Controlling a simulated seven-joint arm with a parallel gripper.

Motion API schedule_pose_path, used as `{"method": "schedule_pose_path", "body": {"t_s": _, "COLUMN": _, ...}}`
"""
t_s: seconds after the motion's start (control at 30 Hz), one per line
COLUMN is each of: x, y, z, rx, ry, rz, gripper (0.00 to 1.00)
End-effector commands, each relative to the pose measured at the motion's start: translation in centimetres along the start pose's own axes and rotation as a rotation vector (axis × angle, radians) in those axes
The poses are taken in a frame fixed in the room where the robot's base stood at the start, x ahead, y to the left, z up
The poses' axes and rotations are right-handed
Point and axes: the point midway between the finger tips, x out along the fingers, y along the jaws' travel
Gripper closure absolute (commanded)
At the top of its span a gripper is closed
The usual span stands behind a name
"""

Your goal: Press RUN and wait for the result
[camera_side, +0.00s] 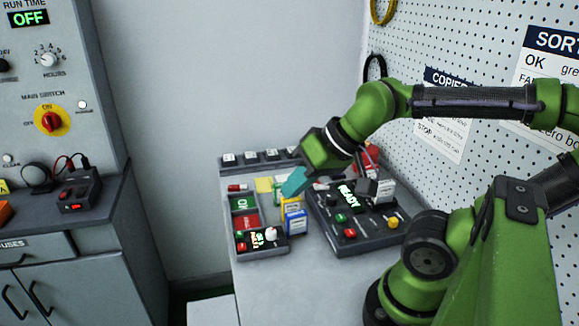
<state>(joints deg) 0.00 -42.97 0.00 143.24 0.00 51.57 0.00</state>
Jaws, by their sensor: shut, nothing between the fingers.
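A dark test unit (368,240) on the bench has a lit display (348,196) that reads READY. On its front are a red button (350,233), a yellow button (392,222) and a small green button (339,218). The lettering beside the buttons is too small to read, so I cannot tell which is RUN. A grey block with a white label (385,190) sits at the unit's back right. My gripper (291,188), with teal fingers, is shut and empty. In the picture it is left of the unit, above the bench; its exact height is unclear.
A row of dark sockets (250,157) lines the back. The bench front (290,290) is clear. A pegboard wall (480,90) stands right.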

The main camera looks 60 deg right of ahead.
Motion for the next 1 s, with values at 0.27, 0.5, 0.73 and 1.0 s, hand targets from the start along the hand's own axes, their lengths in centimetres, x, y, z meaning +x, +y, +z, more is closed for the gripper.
{"method": "schedule_pose_path", "body": {"t_s": 0.27, "x": 0.00, "y": 0.00, "z": 0.00, "rx": 0.000, "ry": 0.000, "rz": 0.000, "gripper": 1.00}}
{"method": "schedule_pose_path", "body": {"t_s": 0.5, "x": 0.00, "y": 0.00, "z": 0.00, "rx": 0.000, "ry": 0.000, "rz": 0.000, "gripper": 1.00}}
{"method": "schedule_pose_path", "body": {"t_s": 0.73, "x": 0.00, "y": 0.00, "z": 0.00, "rx": 0.000, "ry": 0.000, "rz": 0.000, "gripper": 1.00}}
{"method": "schedule_pose_path", "body": {"t_s": 1.0, "x": 0.34, "y": 0.79, "z": -0.23, "rx": 0.029, "ry": -0.006, "rz": 0.022, "gripper": 1.00}}
